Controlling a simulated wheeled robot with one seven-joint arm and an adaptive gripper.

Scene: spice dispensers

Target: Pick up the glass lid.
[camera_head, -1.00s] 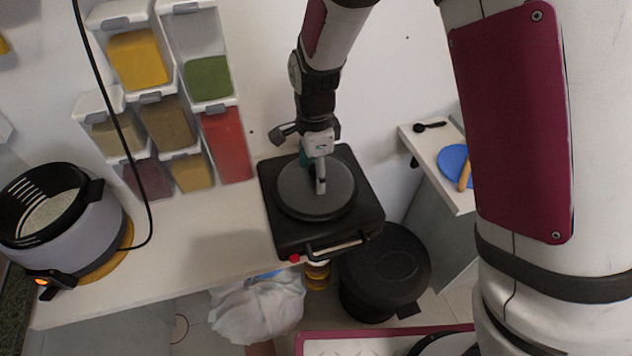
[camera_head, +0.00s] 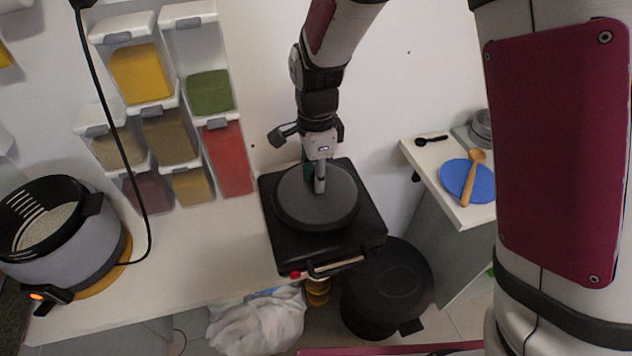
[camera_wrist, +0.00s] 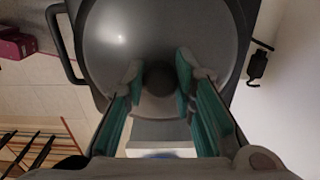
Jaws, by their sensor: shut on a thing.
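The glass lid (camera_head: 290,205) shows as a round, dark grey, see-through-looking disc over the black square hot plate (camera_head: 282,247) in the head view. My gripper (camera_head: 320,188) comes down from above onto its middle. In the wrist view, the lid (camera_wrist: 112,30) fills the top centre with a bright reflection on it. My gripper's green-padded fingers (camera_wrist: 160,76) stand on both sides of its dark round knob (camera_wrist: 160,82) and are shut on it. The lid looks level. The gap between lid and hot plate is hard to judge.
A rice cooker (camera_head: 85,240) stands left on the white counter (camera_head: 190,240), below spice dispensers (camera_head: 165,135) on the wall. A black bin (camera_head: 390,285) and white bag (camera_head: 258,325) are below the counter's front edge. A side table with a blue plate (camera_head: 455,175) is right.

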